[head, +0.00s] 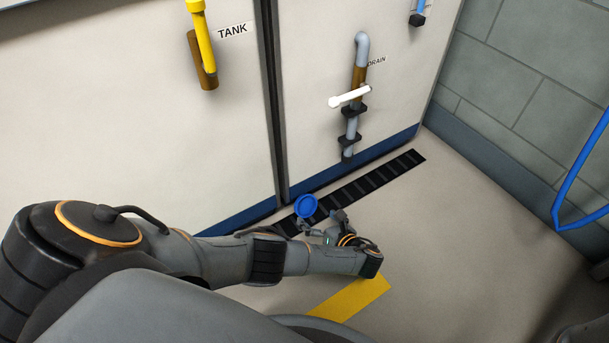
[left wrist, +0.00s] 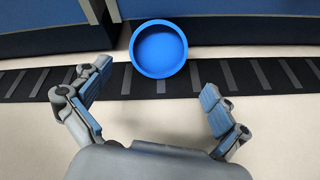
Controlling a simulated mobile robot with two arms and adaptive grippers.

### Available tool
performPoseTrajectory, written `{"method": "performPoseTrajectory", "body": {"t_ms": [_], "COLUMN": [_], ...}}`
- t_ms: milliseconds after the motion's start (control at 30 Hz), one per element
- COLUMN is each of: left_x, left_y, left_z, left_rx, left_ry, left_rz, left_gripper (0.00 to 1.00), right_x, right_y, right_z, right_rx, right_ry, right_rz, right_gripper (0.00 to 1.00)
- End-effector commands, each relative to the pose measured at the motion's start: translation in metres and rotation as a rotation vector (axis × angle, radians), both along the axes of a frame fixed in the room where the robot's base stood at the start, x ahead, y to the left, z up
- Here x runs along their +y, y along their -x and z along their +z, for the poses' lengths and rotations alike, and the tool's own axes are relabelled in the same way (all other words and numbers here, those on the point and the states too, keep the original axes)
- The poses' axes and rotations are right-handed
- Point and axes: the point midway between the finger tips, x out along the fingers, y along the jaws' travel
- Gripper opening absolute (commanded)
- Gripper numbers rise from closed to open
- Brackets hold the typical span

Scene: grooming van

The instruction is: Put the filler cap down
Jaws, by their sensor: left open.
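The filler cap (head: 306,206) is a round blue cup-shaped piece. In the head view it shows at the near end of the black slotted floor strip, just past my left gripper (head: 322,225). In the left wrist view the cap (left wrist: 158,48) shows its hollow side, just beyond and between the spread fingertips of my left gripper (left wrist: 157,82). Both fingers are apart and I see no finger closed on the cap. I cannot tell whether the cap rests on the floor. My right gripper is not in view.
The black slotted strip (head: 385,178) runs along the foot of the white panels. A yellow tank pipe (head: 202,35) and a grey drain pipe (head: 361,50) with a white handle (head: 349,96) stand on the panels. A yellow floor stripe (head: 350,300) lies below my arm.

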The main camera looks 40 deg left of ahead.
Motion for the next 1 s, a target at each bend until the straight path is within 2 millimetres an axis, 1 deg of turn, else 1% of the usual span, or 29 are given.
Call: {"method": "performPoseTrajectory", "body": {"t_ms": [33,100,233,400,567,600,667,700,767,800,833,933,967,1000], "left_x": [0.010,0.020,0.035,0.042,0.042,0.042,0.042,0.042,0.042,0.042,0.042,0.042,0.042,0.042], "left_y": [-0.002,-0.005,-0.010,-0.013,-0.013,-0.013,-0.013,-0.013,-0.013,-0.013,-0.013,-0.013,-0.013,-0.013], "left_z": [-0.003,-0.004,-0.010,-0.010,-0.009,-0.009,-0.009,-0.009,-0.009,-0.009,-0.009,-0.009,-0.009,-0.009], "left_rx": [-0.003,-0.004,-0.002,0.000,0.000,0.000,0.000,0.000,0.000,0.000,0.000,0.000,0.000,0.000], "left_ry": [-0.003,-0.003,-0.002,-0.001,-0.001,-0.001,-0.001,-0.001,-0.001,-0.001,-0.001,-0.001,-0.001,-0.001], "left_rz": [0.002,0.002,0.002,0.001,0.001,0.001,0.001,0.001,0.001,0.001,0.001,0.001,0.001,0.001], "left_gripper": [0.98,0.98,0.98,0.98,0.98,0.94,0.82,0.74,0.61,0.53,0.50,0.50,0.46,0.46], "right_x": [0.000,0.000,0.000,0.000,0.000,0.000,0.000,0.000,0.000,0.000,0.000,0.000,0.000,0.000], "right_y": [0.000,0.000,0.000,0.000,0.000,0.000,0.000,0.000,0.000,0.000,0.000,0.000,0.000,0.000], "right_z": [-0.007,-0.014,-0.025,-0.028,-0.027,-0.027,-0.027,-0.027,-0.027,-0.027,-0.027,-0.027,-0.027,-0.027], "right_rx": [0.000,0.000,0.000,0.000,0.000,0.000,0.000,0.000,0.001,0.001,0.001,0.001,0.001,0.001], "right_ry": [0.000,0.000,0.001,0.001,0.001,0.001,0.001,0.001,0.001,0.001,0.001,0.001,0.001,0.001], "right_rz": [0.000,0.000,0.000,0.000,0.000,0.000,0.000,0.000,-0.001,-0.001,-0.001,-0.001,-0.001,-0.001], "right_gripper": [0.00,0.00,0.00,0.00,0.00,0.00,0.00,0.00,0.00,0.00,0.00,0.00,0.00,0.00]}}
